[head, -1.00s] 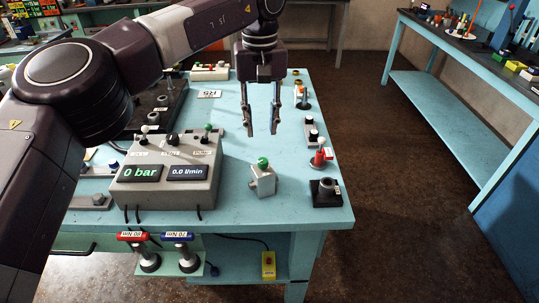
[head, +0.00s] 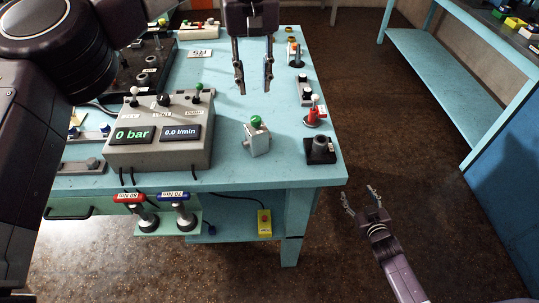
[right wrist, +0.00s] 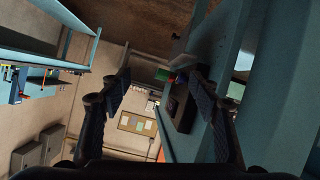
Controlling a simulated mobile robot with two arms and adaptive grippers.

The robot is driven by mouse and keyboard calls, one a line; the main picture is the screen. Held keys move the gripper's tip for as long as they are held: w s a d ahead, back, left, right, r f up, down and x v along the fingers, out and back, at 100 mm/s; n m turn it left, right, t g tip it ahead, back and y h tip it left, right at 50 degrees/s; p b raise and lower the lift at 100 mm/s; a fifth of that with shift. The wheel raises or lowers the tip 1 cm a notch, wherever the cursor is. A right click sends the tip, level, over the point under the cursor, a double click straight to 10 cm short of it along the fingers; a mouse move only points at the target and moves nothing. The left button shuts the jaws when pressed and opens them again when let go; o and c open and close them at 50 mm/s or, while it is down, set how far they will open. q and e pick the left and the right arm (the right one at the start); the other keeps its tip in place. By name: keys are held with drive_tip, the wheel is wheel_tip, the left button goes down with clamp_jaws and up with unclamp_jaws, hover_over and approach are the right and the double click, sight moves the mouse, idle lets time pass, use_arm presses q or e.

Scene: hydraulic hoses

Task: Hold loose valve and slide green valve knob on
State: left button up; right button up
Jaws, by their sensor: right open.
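The loose valve (head: 257,143) is a small grey block standing slightly tilted on the blue table, near its front right. A green knob (head: 256,121) shows at its top; I cannot tell how firmly it sits. My left gripper (head: 254,88) is open and empty, pointing down above the table behind the valve and apart from it. My right gripper (head: 361,198) is open and empty, off the table's front right corner above the floor. In the right wrist view its two fingers stand wide apart, with a small green patch (right wrist: 163,75) far beyond them.
A grey control box (head: 160,135) with displays and small knobs stands left of the valve. A black fitting (head: 320,151) and a red-based part (head: 315,114) stand to its right. Torque tools (head: 180,215) hang at the front edge.

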drive_tip(key=w+r+n+t+y, duration=0.1)
drive_tip(key=w+r+t, duration=0.25)
drive_tip(key=r, duration=0.85)
drive_tip(key=w+r+n+t, duration=0.15)
drive_tip(key=w+r, duration=0.35)
drive_tip(key=r, duration=0.8)
drive_tip(key=s+a+r+t+y, duration=0.2)
drive_tip(key=s+a+r+y, duration=0.1)
drive_tip(key=a+r, duration=0.7)
drive_tip(key=g+y, duration=0.3)
drive_tip(key=g, duration=0.1)
approach(261, 142)
drive_tip(key=shift+m, duration=0.35)
drive_tip(key=x, duration=0.5)
drive_tip(key=shift+w+a+f, duration=0.1)
drive_tip(key=shift+a, duration=0.05)
drive_tip(key=x, duration=0.7)
drive_tip(key=shift+w, duration=0.1)
drive_tip(key=shift+c, duration=0.7)
